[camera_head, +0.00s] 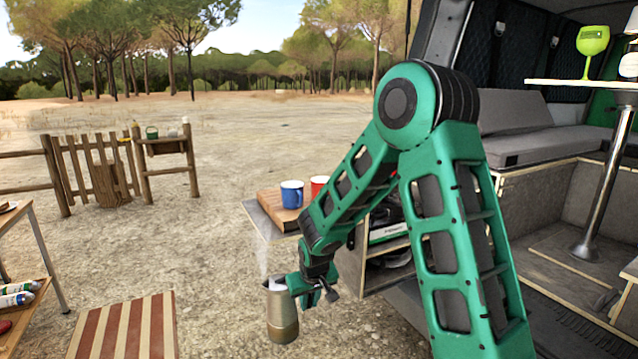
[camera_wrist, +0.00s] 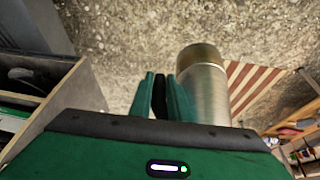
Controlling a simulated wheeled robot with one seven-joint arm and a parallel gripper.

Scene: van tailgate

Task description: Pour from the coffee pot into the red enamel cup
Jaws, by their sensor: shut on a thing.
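The coffee pot (camera_head: 283,318) is a brushed-metal cylinder with a brownish lower part, hanging upright below the tailgate's height. My gripper (camera_head: 322,290) is shut on it from the right side. In the wrist view the pot (camera_wrist: 205,88) lies just right of my fingers (camera_wrist: 163,92), with a dark piece, seemingly its handle, between them. A faint wisp of steam rises above the pot. The red enamel cup (camera_head: 318,185) stands behind my arm, which hides part of it. It is up and to the right of the pot in the head view and is not seen in the wrist view.
A blue cup (camera_head: 291,194) stands left of the red cup on a wooden board (camera_head: 270,205), on a shelf (camera_head: 256,218) at the van's rear. A drawer unit (camera_head: 385,248) is beneath, behind my arm. A striped mat (camera_head: 125,328) lies left. Open ground surrounds the pot.

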